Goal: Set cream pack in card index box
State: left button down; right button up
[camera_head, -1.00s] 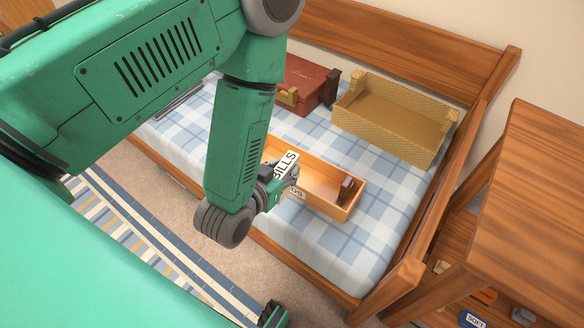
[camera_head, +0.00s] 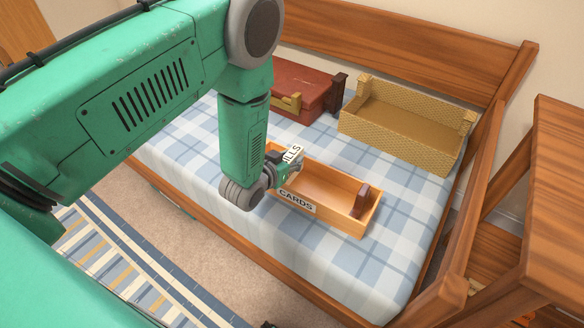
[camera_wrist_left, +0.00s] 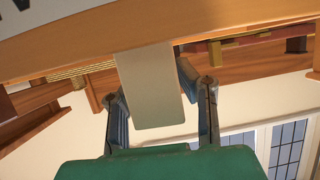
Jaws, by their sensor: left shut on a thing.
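The cream pack (camera_head: 293,154), with dark letters reading "ILLS", is at the left end of the card index box. My left gripper (camera_head: 286,169) is shut on it; in the left wrist view the pale pack (camera_wrist_left: 152,90) lies between the two fingers. The card index box (camera_head: 345,217) is an open, light wooden tray with a "CARDS" label, lying on the bed. In the wrist view its wall (camera_wrist_left: 90,35) crosses the top and meets the pack's upper end. I cannot tell how deep the pack is in the box. My right gripper is not in view.
The box rests on a blue plaid bed cover (camera_head: 225,225). A yellow woven tray (camera_head: 400,135) and a red box (camera_head: 300,90) stand behind it. A wooden bed rail and a wooden table (camera_head: 560,200) bound the right side.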

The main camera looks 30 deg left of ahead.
pick_arm(q)
notch_tip(320, 180, down, 2)
jog(key=shift+d+f+b, duration=0.2)
jog(key=shift+b, duration=0.1)
jog(key=shift+d+r, duration=0.15)
jog(key=shift+d, duration=0.2)
jog(key=c, duration=1.6)
grip_release()
jog(key=o, duration=0.4)
jog(key=shift+a, duration=0.15)
jog(key=shift+a+f, duration=0.2)
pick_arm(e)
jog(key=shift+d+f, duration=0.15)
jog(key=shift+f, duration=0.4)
